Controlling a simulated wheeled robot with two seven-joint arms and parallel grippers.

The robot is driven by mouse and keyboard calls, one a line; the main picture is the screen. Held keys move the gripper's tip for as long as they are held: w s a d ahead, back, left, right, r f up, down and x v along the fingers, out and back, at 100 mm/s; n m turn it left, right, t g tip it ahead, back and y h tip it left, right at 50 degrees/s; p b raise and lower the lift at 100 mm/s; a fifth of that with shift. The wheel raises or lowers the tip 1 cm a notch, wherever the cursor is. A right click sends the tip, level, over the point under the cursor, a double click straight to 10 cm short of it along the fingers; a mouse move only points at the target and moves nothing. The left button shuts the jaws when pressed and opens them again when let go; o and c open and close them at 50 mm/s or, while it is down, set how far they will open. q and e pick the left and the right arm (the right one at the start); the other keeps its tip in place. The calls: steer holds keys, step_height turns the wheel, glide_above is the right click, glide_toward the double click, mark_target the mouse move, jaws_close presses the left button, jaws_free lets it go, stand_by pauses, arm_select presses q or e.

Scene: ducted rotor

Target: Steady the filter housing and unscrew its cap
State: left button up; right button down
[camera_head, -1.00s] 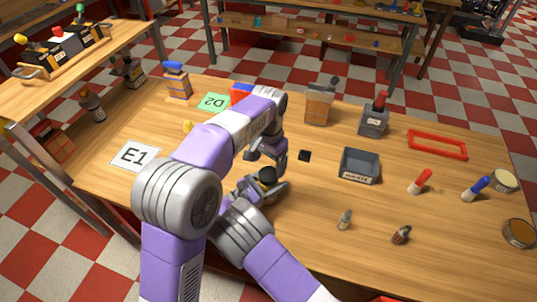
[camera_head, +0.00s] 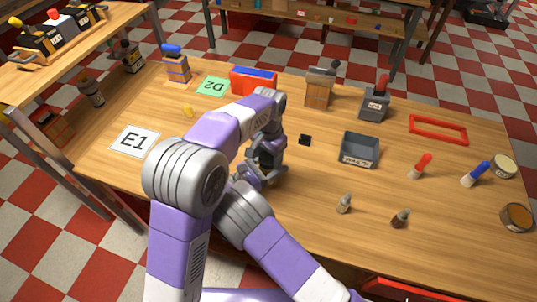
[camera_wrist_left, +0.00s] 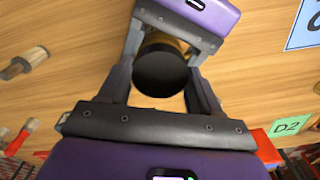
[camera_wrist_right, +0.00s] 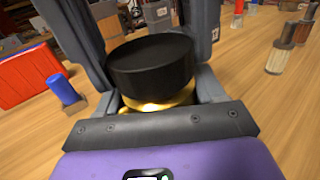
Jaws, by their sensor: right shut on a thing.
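The filter housing shows as a gold body (camera_wrist_right: 155,106) under a wide black cap (camera_wrist_right: 150,62) in the right wrist view. It stands upright, and the cap is on top of it. My right gripper (camera_head: 262,178) is shut on the housing below the cap, from the side. My left gripper (camera_head: 264,158) points down from above, with one finger on each side of the cap, open around it. In the left wrist view the cap (camera_wrist_left: 160,72) lies between those fingers. In the head view the grippers hide most of the housing.
A grey bin (camera_head: 360,150) and a small black square (camera_head: 305,140) lie right of the grippers. A red frame (camera_head: 438,129) lies farther right.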

arm_select(q)
steer(key=shift+c, duration=1.1)
steer(key=shift+n, duration=1.8)
steer(key=o, duration=1.2)
